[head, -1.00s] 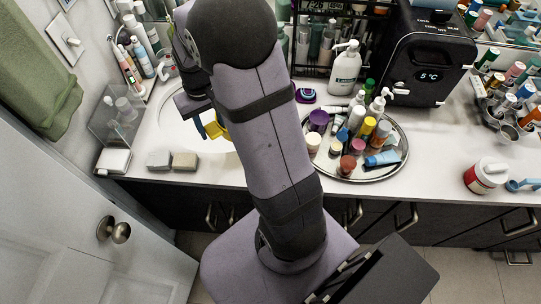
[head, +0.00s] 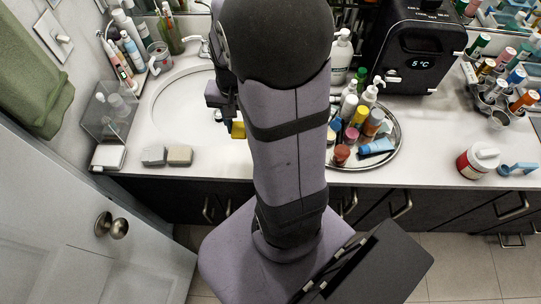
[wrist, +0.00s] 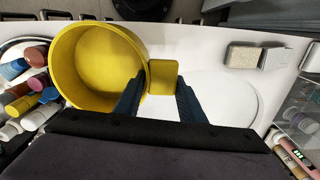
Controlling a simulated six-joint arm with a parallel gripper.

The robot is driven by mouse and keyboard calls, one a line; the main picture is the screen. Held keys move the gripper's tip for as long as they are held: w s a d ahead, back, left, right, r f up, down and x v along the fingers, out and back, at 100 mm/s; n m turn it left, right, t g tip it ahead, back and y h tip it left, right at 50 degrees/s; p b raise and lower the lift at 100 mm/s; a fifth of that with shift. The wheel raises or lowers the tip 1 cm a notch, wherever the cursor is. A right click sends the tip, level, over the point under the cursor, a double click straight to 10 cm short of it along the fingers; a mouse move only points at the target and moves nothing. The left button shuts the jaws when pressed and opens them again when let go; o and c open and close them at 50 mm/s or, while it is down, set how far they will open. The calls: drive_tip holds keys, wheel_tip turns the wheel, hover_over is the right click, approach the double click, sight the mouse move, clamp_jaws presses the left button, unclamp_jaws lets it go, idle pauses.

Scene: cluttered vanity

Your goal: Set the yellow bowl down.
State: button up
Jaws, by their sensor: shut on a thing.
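The yellow bowl (wrist: 96,66) fills the left of the wrist view, with its open inside showing. A square yellow tab (wrist: 163,76) sticks out from its side. My gripper (wrist: 160,82) has its dark blue fingers on either side of this tab and is shut on it. In the head view only a small yellow part of the bowl (head: 238,130) shows beside my arm; the rest is hidden behind the arm. I cannot tell whether the bowl's base touches the counter.
A round tray (head: 393,152) crowded with bottles and jars stands right of my arm, partly hidden. The basin (head: 172,108) is at left. Two small blocks (head: 180,155) lie at its front. A red-and-white tub (head: 478,160) stands far right. The counter between tray and tub is clear.

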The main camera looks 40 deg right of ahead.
drive_tip(key=shift+f+p, duration=0.6)
drive_tip(key=shift+f, duration=4.35)
drive_tip(key=shift+f, duration=0.1)
drive_tip(key=shift+f, duration=0.15)
drive_tip(key=o, duration=1.3)
wheel_tip(320, 180, up, 12)
drive_tip(key=shift+r+b, duration=0.25)
drive_tip(key=shift+b, duration=0.6)
drive_tip(key=s+a+n, duration=0.2)
drive_tip(key=a+n, duration=0.1)
drive_tip(key=s+a+f+n, duration=0.1)
drive_tip(key=a+n, duration=0.2)
drive_tip(key=a, duration=0.1)
drive_tip(key=s+a+f+n, duration=0.1)
drive_tip(key=s+a+n, duration=0.1)
drive_tip(key=a+n, duration=0.2)
drive_tip(key=shift+s, duration=0.3)
